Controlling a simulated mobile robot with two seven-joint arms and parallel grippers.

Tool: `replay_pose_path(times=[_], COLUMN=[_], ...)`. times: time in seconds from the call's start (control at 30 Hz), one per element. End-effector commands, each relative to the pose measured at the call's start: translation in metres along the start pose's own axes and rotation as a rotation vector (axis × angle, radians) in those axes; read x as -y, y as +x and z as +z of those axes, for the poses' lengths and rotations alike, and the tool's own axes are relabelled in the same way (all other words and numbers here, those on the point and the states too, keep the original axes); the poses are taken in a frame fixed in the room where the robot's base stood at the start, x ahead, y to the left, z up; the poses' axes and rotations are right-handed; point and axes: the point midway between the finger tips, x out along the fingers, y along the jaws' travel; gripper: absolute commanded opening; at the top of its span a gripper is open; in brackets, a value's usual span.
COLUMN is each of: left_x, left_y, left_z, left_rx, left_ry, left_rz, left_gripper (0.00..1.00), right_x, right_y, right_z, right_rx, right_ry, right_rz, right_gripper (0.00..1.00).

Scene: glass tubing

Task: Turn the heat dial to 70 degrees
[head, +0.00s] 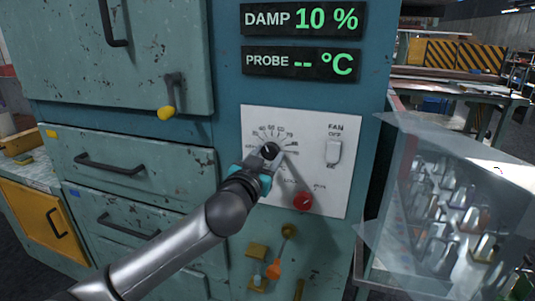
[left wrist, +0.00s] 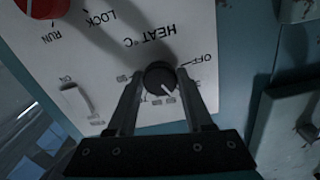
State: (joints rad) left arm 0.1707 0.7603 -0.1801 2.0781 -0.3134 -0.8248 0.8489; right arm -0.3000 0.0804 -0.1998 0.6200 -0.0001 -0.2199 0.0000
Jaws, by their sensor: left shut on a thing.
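The heat dial (head: 270,150) is a small round black knob on the white control panel (head: 230,122), with a printed scale around its upper side. My left gripper (head: 266,156) reaches it from the lower left and partly hides it. In the left wrist view, where the panel lettering is upside down, the heat dial (left wrist: 160,76) sits between the two fingers of my left gripper (left wrist: 159,84), which are shut on it. Its white pointer mark points to the lower right of that picture, among small numbers that are hard to read. My right gripper is not in view.
A red lock/run knob (head: 303,201) lies below right of the dial and a white fan switch (head: 333,152) to the right. Above, the displays read damp 10 % (head: 303,19) and probe "--" (head: 303,64). A yellow-tipped lever (head: 167,108) is left; a transparent case (head: 455,190) is right.

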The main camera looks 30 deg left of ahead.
Motion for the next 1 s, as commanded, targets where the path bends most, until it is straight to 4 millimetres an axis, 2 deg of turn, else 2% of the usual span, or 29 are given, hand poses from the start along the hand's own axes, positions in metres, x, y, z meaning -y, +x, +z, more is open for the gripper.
replay_pose_path(times=[1.0], left_x=[0.002], left_y=[0.0], left_z=[-0.004], left_rx=[0.0], left_ry=[0.914], left_rz=[0.001], left_gripper=[0.0], right_x=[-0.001], right_y=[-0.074], right_z=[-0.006], right_rx=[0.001], right_ry=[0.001], right_rz=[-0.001], right_gripper=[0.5])
